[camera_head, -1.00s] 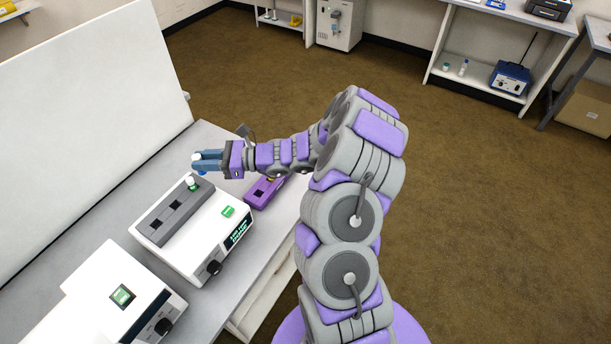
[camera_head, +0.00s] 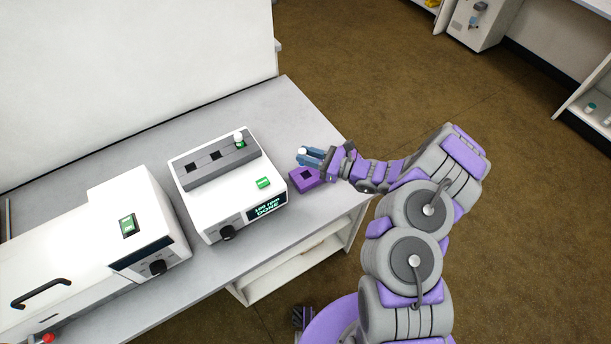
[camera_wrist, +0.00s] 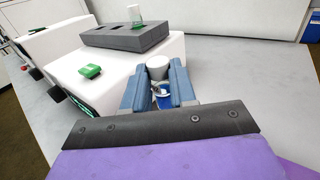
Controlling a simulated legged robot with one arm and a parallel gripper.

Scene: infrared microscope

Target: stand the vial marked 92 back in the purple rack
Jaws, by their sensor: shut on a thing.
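My gripper (camera_head: 311,157) is shut on a vial with a white cap (camera_head: 301,150). In the wrist view the vial (camera_wrist: 158,68) stands between the blue fingers (camera_wrist: 161,88), with a blue part low down; no number can be read on it. The purple rack (camera_head: 305,180) sits on the bench just right of the white machine, below and beside my gripper, partly hidden by it. An empty square hole shows in the rack's top. The vial is held above the rack's far side, apart from it as far as I can tell.
A white machine (camera_head: 225,200) with a lit display reading DONE carries a grey block (camera_head: 213,164) with open holes and another white-capped vial (camera_head: 239,138). A second white machine (camera_head: 140,222) stands left. The bench (camera_head: 283,113) behind is clear.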

